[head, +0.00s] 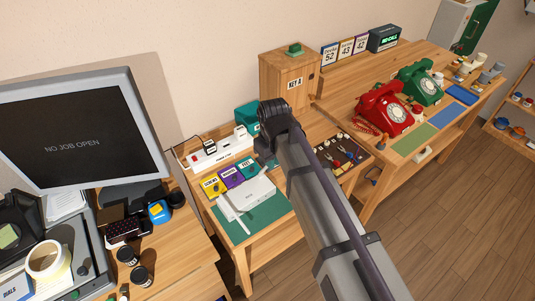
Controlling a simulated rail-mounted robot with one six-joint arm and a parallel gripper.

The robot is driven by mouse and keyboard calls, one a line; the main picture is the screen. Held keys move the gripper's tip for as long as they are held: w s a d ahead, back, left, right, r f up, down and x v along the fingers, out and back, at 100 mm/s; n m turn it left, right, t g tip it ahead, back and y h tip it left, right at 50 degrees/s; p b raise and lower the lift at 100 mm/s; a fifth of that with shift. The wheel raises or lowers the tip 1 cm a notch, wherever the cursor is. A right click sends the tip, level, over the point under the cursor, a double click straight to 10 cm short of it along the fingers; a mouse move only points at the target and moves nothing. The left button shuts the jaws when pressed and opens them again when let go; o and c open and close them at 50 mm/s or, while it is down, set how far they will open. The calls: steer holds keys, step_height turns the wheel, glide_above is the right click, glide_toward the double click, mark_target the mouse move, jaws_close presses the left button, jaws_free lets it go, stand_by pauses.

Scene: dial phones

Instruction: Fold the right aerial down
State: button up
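A white box-shaped device (256,193) lies on a green mat (262,226) on the middle wooden bench. A thin white stick-like part (232,213) shows at its left side and may be an aerial. I cannot make out a right aerial; my arm passes close by the device's right side and may cover it. My arm reaches in from the bottom right, and its far end with my gripper (265,156) is above the bench, behind the device. The fingers are too small and dark to tell open from shut.
A white power strip (222,151) with plugs and yellow, purple and teal labelled boxes (230,177) stand behind the device. A wooden key cabinet (288,82) is at the back. Red (388,110) and green (418,84) phones stand right. A monitor (80,135) reads "NO JOB OPEN".

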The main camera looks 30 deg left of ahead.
steer(key=shift+s+d+f+b, duration=0.3)
steer(key=shift+d+f+b, duration=0.3)
steer(key=shift+d, duration=0.15)
steer(key=shift+s+d+f+b, duration=0.25)
steer(key=shift+d+f+b, duration=0.3)
steer(key=shift+d, duration=0.15)
steer(key=shift+s+d+f+b, duration=0.2)
steer(key=shift+d+f+b, duration=0.35)
steer(key=shift+f+b, duration=0.2)
steer(key=shift+s+d+f+b, duration=0.2)
steer(key=shift+d+f+b, duration=0.35)
steer(key=shift+f+b, duration=0.2)
steer(key=f+b, duration=0.2)
steer(key=d+f+b, duration=0.1)
steer(key=f+b, duration=0.2)
steer(key=d+f+b, duration=0.1)
steer(key=f+b, duration=0.1)
steer(key=shift+s+f, duration=0.2)
steer(key=shift+s, duration=0.2)
steer(key=shift+r, duration=0.1)
steer(key=o, duration=0.7)
steer(key=shift+c, duration=0.2)
steer(key=shift+r, duration=0.15)
